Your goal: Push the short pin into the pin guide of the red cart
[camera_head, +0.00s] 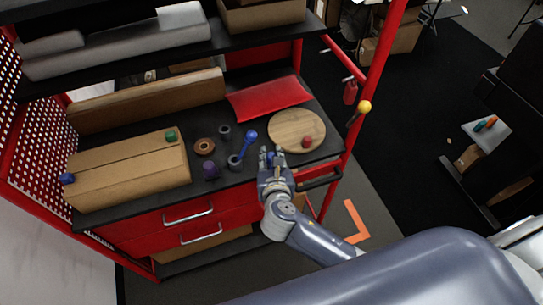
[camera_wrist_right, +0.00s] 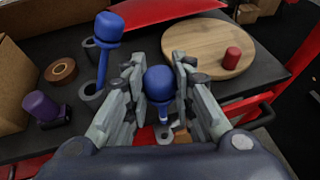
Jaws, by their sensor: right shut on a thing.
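The short pin, with a round blue head (camera_wrist_right: 158,84), is upright between the fingers of my right gripper (camera_wrist_right: 158,92) in the right wrist view. In the head view my right gripper (camera_head: 271,158) is shut on it at the front edge of the red cart's (camera_head: 235,211) dark top. Below the pin's head a grey ring-like part (camera_wrist_right: 166,135) shows, partly hidden; I cannot tell how deep the pin sits in it. A longer blue pin (camera_head: 246,142) stands tilted in a grey round holder (camera_head: 233,165), left of the gripper. My left gripper is not in view.
A wooden disc (camera_head: 287,124) with a red cylinder (camera_head: 307,142) lies to the right. A purple knob (camera_head: 211,171), a brown ring (camera_head: 204,147), another grey holder (camera_head: 224,132) and a cardboard box (camera_head: 135,178) are to the left. A red pad (camera_head: 268,97) lies behind.

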